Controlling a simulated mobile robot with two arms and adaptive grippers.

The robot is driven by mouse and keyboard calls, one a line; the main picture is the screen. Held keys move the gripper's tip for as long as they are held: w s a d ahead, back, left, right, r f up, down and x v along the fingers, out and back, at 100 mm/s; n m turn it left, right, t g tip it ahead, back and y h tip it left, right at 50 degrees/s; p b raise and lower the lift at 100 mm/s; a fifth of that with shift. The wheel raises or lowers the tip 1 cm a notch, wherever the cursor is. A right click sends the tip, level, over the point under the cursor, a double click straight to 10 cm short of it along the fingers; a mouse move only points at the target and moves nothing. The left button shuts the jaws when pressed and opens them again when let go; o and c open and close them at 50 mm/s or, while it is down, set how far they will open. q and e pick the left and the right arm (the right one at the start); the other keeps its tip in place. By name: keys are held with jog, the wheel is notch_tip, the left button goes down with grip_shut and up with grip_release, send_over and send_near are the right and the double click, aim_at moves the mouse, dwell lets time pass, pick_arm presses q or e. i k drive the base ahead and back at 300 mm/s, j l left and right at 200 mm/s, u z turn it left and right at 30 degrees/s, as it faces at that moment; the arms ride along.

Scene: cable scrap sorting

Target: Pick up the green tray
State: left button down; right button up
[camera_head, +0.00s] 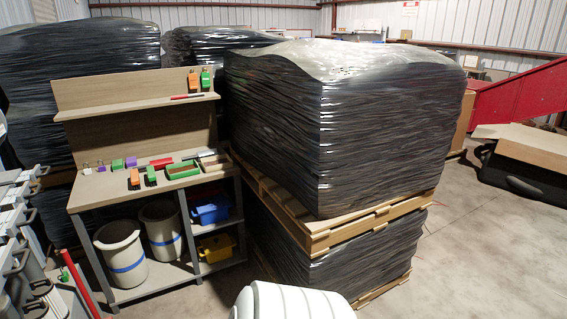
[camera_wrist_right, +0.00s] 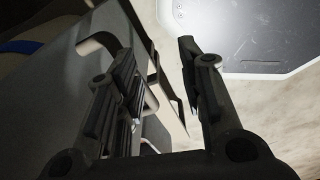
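The green tray (camera_head: 184,176) is a small shallow rectangular tray with a green rim. It lies flat on the wooden workbench top (camera_head: 97,196), right of its middle, in the head view. My right gripper (camera_wrist_right: 152,58) shows only in the right wrist view. Its two dark fingers stand apart with no object between them. The tray is not in the wrist view, and neither gripper shows in the head view.
A brown-rimmed tray (camera_head: 213,162) lies right of the green one. Orange and green blocks (camera_head: 134,178) lie to its left. Buckets (camera_head: 122,258) and blue (camera_head: 210,211) and yellow (camera_head: 215,248) bins sit below. Wrapped pallets (camera_head: 340,130) stand right; open floor (camera_head: 480,255) lies beyond.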

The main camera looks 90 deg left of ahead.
aim_at(190, 168)
jog(key=u, duration=0.9)
jog(key=l+u, duration=0.1)
jog(key=u, duration=1.2)
jog(key=l+u, duration=0.1)
jog(key=u, duration=0.8)
jog(key=k+u, duration=0.1)
jog(key=u, duration=1.35)
jog(key=i+u, duration=0.1)
jog(key=u, duration=0.9)
jog(key=i+u, duration=0.1)
jog(key=u, duration=1.45)
jog(key=l+u, duration=0.1)
jog(key=u, duration=0.4)
jog(key=j+u, duration=0.1)
jog(key=u, duration=0.35)
jog(key=j+u, duration=0.15)
jog(key=u, duration=0.35)
jog(key=j+u, duration=0.1)
jog(key=u, duration=0.35)
jog(key=k+z, duration=0.35)
jog(key=k+l+z, duration=0.2)
jog(key=z, duration=0.15)
jog(key=k, duration=0.1)
